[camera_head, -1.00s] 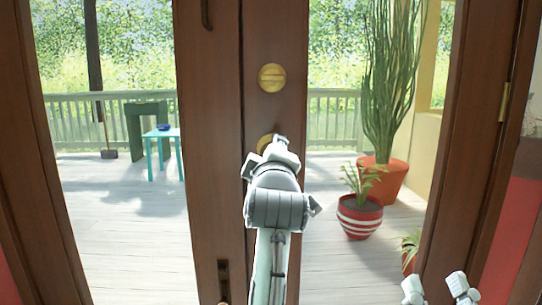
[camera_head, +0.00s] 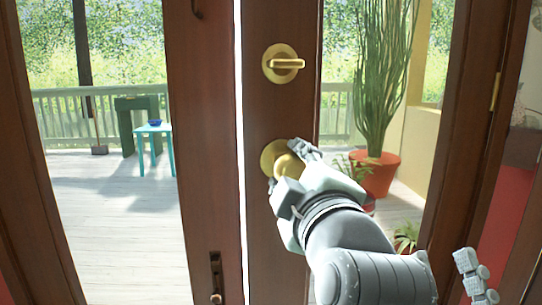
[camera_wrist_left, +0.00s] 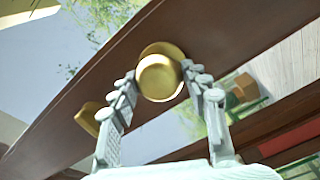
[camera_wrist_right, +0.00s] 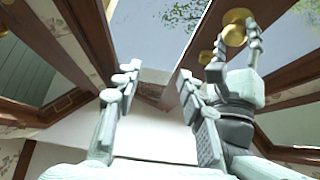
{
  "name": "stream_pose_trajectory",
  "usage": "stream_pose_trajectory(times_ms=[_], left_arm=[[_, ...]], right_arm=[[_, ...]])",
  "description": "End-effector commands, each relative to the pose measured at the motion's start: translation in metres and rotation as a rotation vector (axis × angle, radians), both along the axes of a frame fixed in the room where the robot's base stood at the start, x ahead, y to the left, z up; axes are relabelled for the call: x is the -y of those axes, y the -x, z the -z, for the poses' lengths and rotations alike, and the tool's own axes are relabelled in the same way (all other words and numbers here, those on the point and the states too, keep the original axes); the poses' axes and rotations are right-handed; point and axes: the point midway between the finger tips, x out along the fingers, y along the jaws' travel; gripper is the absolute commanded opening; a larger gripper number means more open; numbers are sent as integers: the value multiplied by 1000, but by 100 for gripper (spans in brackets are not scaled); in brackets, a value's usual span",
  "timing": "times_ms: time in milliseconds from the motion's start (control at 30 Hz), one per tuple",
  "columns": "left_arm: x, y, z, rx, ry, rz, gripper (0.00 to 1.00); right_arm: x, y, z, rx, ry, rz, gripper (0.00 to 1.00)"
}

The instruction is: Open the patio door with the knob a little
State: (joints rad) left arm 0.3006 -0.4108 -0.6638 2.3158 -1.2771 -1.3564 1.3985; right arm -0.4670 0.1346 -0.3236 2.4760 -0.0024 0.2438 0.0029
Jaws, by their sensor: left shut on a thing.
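The patio door's right leaf (camera_head: 279,110) is brown wood, with a thin bright gap between it and the left leaf (camera_head: 205,150). Its round brass knob (camera_head: 275,158) is partly hidden by my left gripper (camera_head: 287,166). In the left wrist view the knob (camera_wrist_left: 160,78) sits between the two fingers of the left gripper, which is shut on it. The right wrist view also shows this hold on the knob (camera_wrist_right: 234,35). My right gripper (camera_wrist_right: 157,78) is open and empty, fingers apart, low at the right in the head view.
A brass thumb-turn (camera_head: 284,64) sits above the knob. Outside are a teal table (camera_head: 153,130), a dark green chair (camera_head: 127,125), a tall plant in an orange pot (camera_head: 375,175) and a railing (camera_head: 60,105). A brown frame (camera_head: 480,150) stands right.

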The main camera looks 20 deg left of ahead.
Motion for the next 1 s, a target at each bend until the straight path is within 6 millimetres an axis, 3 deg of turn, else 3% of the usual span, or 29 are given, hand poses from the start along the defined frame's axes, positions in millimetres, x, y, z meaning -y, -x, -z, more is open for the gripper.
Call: stream_pose_trajectory(times_ms=[100,300,467,733,767,900,1000], left_arm=[[30,24,0,-9,-2,3,0],[64,55,-1,-11,-5,-71,0],[72,66,0,0,-3,-99,0],[72,67,0,4,-2,-103,0],[72,67,0,4,-2,-103,47],[71,67,-1,4,-3,-104,65],[71,67,-1,4,-1,-105,66]], right_arm=[[-2,-3,2,-36,10,-3,40],[-10,-12,22,-187,61,-16,40],[-13,-15,31,-237,77,-20,40],[-13,-15,32,-241,79,-21,40],[-13,-15,32,-241,79,-21,40],[-13,-15,32,-240,78,-20,40],[-13,-15,32,-240,78,-20,40]])
